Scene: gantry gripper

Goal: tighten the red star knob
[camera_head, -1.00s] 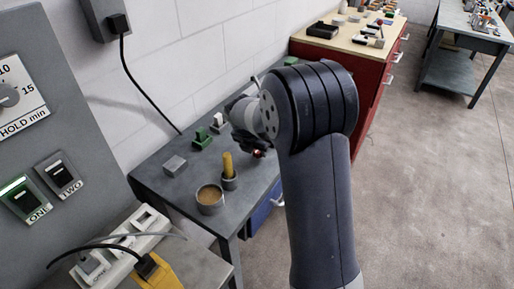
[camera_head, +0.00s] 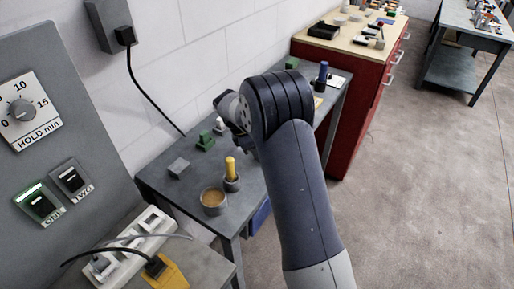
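I cannot make out the red star knob in the head view; my arm (camera_head: 298,190) covers part of the workbench (camera_head: 258,206). My gripper (camera_head: 243,143) is over the back middle of this grey bench, mostly hidden behind my wrist and upper arm link. Its fingertips cannot be made out, so I cannot tell whether it is open, shut or holding anything.
On the bench are a round cup (camera_head: 213,208), a yellow-handled tool in a holder (camera_head: 231,167), a grey block (camera_head: 179,167), green-based pieces (camera_head: 206,140) and a blue-topped post (camera_head: 323,71). A red cabinet (camera_head: 345,110) stands beyond. A control panel (camera_head: 30,110) is at left.

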